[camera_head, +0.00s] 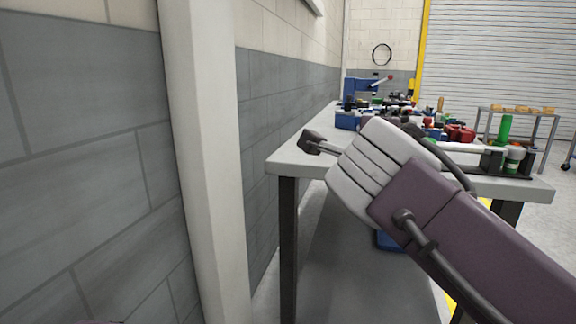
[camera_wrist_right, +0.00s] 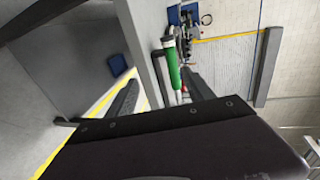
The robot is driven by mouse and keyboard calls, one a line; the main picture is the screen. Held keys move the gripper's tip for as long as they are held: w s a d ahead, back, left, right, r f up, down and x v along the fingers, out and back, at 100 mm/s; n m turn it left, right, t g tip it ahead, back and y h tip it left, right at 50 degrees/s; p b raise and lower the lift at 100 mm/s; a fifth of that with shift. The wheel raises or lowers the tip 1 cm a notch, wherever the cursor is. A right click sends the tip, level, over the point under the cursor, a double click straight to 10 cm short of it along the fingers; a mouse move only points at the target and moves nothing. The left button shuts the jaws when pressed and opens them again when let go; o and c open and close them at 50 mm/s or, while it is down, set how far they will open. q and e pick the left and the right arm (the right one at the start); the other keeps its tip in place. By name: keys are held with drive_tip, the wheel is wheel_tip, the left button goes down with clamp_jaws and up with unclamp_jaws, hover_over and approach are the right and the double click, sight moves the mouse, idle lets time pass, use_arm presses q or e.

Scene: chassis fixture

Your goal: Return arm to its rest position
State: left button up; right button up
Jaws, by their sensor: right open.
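My right arm (camera_head: 460,245) comes in from the lower right in the head view, its purple link ending in a pale ribbed part (camera_head: 375,170) in front of the workbench. I cannot make out the fingertips there. In the right wrist view my right gripper (camera_wrist_right: 160,82) is open, with two dark fingers apart and nothing held between them. A green cylinder (camera_wrist_right: 174,68) shows beyond the fingers. My left gripper is not in view.
The grey workbench (camera_head: 292,162) holds a green cylinder (camera_head: 506,128), red and blue items, and a blue machine (camera_head: 362,88). A small rack (camera_head: 548,135) stands at right. A pale pillar (camera_head: 205,160) and grey wall are at left. A blue bin (camera_head: 388,241) sits below the bench.

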drive_tip(key=w+d+f+g+h+p, duration=0.1)
drive_tip(key=w+d+h, duration=0.1)
drive_tip(key=w+d, duration=0.15)
drive_tip(key=s+d+f+n+g+y+p, duration=0.1)
drive_tip(key=d+f+g+p, duration=0.2)
drive_tip(key=f, duration=0.7)
drive_tip(key=s+d+f+n+g+p, duration=0.15)
drive_tip(key=d+f+g, duration=0.25)
drive_tip(key=f, duration=0.7)
drive_tip(key=s+a+f+n+g+y+p, duration=0.1)
drive_tip(key=s+a+f+n+g+y, duration=0.2)
drive_tip(key=s+f+n, duration=0.6)
drive_tip(key=s+a+f+n+g+y+p, duration=0.1)
drive_tip(key=s+a+f+n+g+y, duration=0.2)
drive_tip(key=s+f+n, duration=0.55)
use_arm(q)
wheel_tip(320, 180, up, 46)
drive_tip(key=p, duration=3.7)
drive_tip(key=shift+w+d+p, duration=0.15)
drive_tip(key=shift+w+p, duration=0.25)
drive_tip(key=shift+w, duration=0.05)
use_arm(e)
wheel_tip(320, 180, up, 35)
drive_tip(key=w+n+t, duration=0.1)
drive_tip(key=w, duration=0.2)
drive_tip(key=shift+a, duration=0.4)
